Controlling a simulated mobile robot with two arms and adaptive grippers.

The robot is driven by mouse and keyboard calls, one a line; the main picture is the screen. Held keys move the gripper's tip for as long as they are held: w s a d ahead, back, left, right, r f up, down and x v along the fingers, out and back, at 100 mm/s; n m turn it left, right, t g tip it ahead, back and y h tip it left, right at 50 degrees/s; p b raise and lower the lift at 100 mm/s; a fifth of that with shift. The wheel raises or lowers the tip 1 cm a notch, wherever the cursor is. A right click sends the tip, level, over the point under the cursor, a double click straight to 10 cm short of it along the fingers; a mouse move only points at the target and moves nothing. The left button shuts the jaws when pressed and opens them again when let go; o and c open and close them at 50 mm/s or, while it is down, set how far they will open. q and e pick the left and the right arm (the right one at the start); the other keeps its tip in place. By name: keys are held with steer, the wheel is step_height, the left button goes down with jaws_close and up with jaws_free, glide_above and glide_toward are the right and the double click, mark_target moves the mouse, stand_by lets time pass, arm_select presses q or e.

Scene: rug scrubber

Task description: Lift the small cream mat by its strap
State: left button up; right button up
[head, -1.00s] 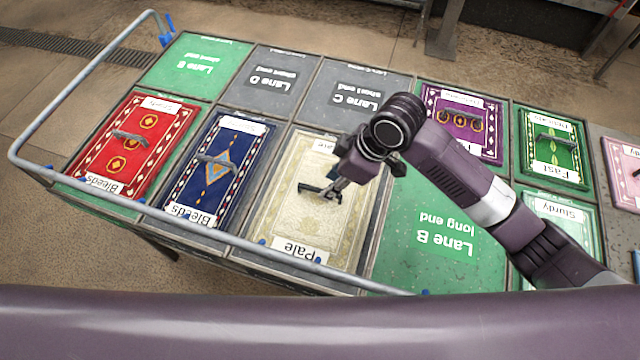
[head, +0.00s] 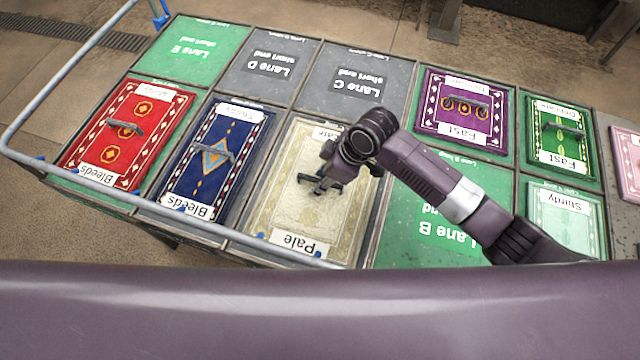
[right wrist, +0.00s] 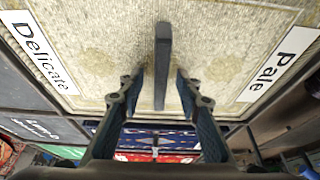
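The cream mat (head: 272,205), labelled Pale and Delicate, lies flat in its bay of the table. Its dark strap (right wrist: 162,60) stands up from the middle of the mat in the right wrist view. My right gripper (head: 322,185) is low over the mat's middle in the head view and partly hides the strap. In the right wrist view the fingers of this gripper (right wrist: 155,82) are open, one on each side of the strap, with gaps between. My left gripper is not in view.
A blue mat (head: 190,175) and a red mat (head: 85,165) lie to the left. Purple (head: 435,117) and green (head: 545,150) mats lie to the right. Grey Lane C (head: 335,100) behind and green Lane B (head: 405,235) are bare. A rail (head: 60,75) edges the table.

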steer(key=shift+f, duration=0.2)
stand_by(0.4)
jaws_close()
steer(key=shift+a, duration=0.1)
